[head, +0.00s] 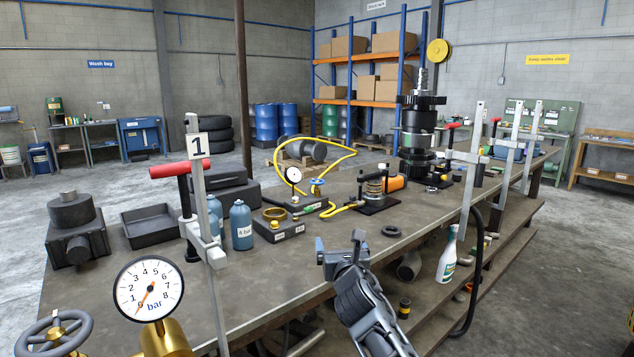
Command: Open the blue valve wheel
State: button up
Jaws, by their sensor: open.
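A small blue valve wheel (318,183) sits on the workbench, beside a small round dial gauge (293,175) and near a yellow hose (342,208). It is small in the head view, and how far its valve is turned cannot be told. My gripper (339,247) is open and empty at the bench's front edge. It is nearer to the camera than the blue wheel, and apart from it.
A numbered clamp post (208,240) with a red handle stands at the front left. A large bar gauge (150,288) and a grey handwheel (55,333) fill the lower left. A blue bottle (241,226), a black ring (391,231) and a tall gear stack (418,140) stand on the bench.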

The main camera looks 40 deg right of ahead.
aim_at(317, 181)
jog(key=i+l, duration=1.2)
jog(key=i, duration=0.05)
